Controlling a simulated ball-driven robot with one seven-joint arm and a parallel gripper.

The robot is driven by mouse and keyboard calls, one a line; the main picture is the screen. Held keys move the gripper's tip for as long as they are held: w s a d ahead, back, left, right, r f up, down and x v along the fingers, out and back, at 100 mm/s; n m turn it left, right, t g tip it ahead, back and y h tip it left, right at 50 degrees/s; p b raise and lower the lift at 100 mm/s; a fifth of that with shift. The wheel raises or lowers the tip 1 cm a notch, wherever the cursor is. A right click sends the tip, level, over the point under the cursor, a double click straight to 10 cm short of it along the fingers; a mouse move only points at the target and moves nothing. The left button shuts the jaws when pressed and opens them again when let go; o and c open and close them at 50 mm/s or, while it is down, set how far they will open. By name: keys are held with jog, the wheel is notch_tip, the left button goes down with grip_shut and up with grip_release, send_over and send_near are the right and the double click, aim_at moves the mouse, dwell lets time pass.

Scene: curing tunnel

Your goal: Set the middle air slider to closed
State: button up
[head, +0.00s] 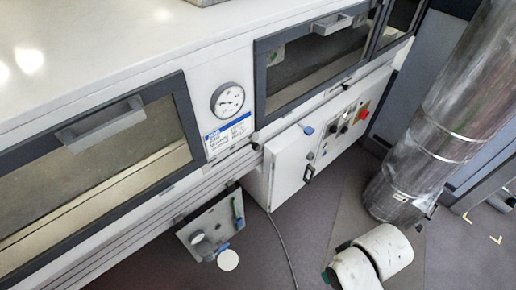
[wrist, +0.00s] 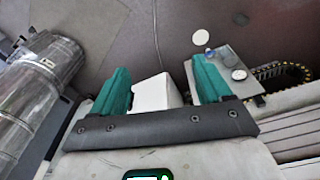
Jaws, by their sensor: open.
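I cannot pick out the middle air slider for certain in either view.
The tunnel has windows with handles (head: 100,124), a round gauge (head: 228,100) and a control panel with a red switch (head: 364,111). A wrapped duct (head: 440,120) stands at the right. A grey plate (head: 210,228) juts out low. A cable crosses the floor (head: 310,235).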

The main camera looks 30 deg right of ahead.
jog(key=w+f+t+b, duration=0.1)
jog(key=w, duration=0.1)
jog(key=w+a+f+n+t+y, duration=0.1)
jog(key=w, duration=0.2)
jog(key=w+a+f+n+t+y+b, duration=0.1)
jog(key=w, duration=0.1)
jog(key=shift+w+a+b, duration=0.1)
jog(key=shift+w+b, duration=0.05)
jog(key=shift+b, duration=0.2)
jog(key=c, duration=0.4)
jog(key=n+t+y+b, duration=0.25)
jog(key=t+b, duration=0.45)
jog(key=t, duration=0.7)
send_near(258, 149)
jog(key=shift+n+h, duration=0.25)
jog(key=p+x, duration=0.1)
jog(key=x, duration=0.3)
jog(key=p+x, duration=0.2)
jog(key=x, duration=0.3)
jog(key=shift+w+a+r, duration=0.1)
jog(key=shift+a+r, duration=0.1)
jog(key=shift+c, duration=0.2)
grip_shut()
